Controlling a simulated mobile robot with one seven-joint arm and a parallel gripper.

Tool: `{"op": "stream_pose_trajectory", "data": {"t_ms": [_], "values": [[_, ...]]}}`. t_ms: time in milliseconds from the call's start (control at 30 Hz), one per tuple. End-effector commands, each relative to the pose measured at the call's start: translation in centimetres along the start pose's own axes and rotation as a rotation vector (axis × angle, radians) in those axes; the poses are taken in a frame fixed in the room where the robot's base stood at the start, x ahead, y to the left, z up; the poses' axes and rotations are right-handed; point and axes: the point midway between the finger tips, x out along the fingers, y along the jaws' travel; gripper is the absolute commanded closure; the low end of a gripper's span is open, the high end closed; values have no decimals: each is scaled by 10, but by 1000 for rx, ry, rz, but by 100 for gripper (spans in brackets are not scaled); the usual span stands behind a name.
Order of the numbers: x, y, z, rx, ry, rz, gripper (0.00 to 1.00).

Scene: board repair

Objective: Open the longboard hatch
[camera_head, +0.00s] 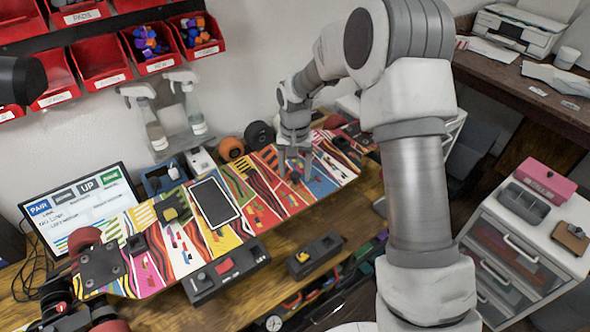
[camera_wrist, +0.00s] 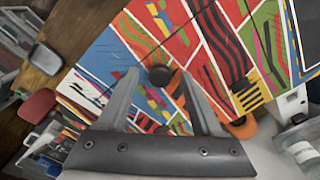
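The longboard (camera_head: 265,205) lies across the workbench with its brightly patterned face up; the pattern also fills the wrist view (camera_wrist: 225,45). A dark round knob (camera_wrist: 160,77) stands on this face. I cannot make out the outline of a hatch or whether one is raised. My gripper (camera_head: 294,172) points down over the right half of the board. In the wrist view my gripper (camera_wrist: 158,80) is open, with a finger on either side of the knob. I cannot tell whether the fingers touch it. The head view does not clearly show the knob by the fingers.
Spray bottles (camera_head: 193,110), an orange wheel (camera_head: 231,148) and a dark wheel (camera_head: 260,134) stand behind. A display (camera_head: 82,209) stands at left, red bins (camera_head: 98,62) above.

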Motion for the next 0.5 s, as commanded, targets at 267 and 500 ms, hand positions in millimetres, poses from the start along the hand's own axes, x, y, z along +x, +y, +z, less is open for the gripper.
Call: {"op": "stream_pose_trajectory", "data": {"t_ms": [267, 500], "values": [[0, 0, 0, 0, 0, 0, 82], [-1, 0, 0, 0, 0, 0, 100]]}}
